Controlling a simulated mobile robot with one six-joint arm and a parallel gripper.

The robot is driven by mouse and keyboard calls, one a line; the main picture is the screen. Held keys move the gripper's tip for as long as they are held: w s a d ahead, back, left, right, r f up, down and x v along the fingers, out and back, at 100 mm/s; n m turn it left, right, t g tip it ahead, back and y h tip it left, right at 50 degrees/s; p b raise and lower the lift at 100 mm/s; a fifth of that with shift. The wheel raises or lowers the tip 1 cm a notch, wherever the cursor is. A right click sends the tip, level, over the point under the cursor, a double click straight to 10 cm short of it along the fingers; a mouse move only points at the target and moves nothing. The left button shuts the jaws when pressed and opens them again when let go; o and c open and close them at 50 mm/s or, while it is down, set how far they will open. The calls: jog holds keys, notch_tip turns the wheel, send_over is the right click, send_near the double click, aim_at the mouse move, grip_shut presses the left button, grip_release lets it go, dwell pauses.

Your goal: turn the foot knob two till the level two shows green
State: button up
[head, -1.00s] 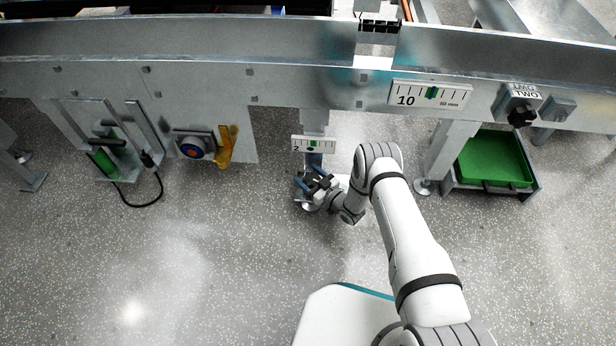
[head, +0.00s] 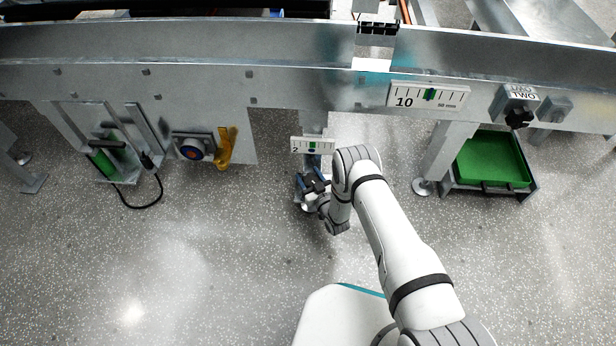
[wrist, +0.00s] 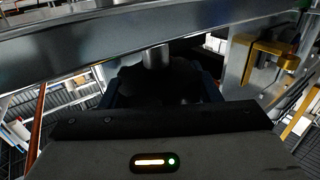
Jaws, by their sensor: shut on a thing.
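The foot knob two is a dark knob (wrist: 160,88) under a round metal stem in the wrist view. In the head view it is mostly hidden by my gripper (head: 313,184), low at the leg below the small plate. My gripper is shut on the knob, with a finger on each side of it. The level two is the small white plate marked 2 (head: 313,145), with a green mark near its middle and a small dark mark just below. Whether the level shows green as a reading is too small to tell.
A larger scale marked 10 (head: 429,96) and a black knob labelled TWO (head: 518,117) sit to the right on the frame. A green tray (head: 493,160) stands below them. A yellow handle (head: 226,148) is at the left. The speckled floor in front is clear.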

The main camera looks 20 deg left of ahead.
jog(key=shift+m+t+h, duration=0.7)
jog(key=shift+h, duration=0.2)
jog(key=o, duration=1)
jog(key=shift+d, duration=0.1)
jog(key=p+v, duration=0.3)
jog(key=v, duration=0.4)
jog(key=shift+s+d, duration=0.25)
jog(key=shift+d, duration=0.05)
jog(key=shift+s, duration=0.1)
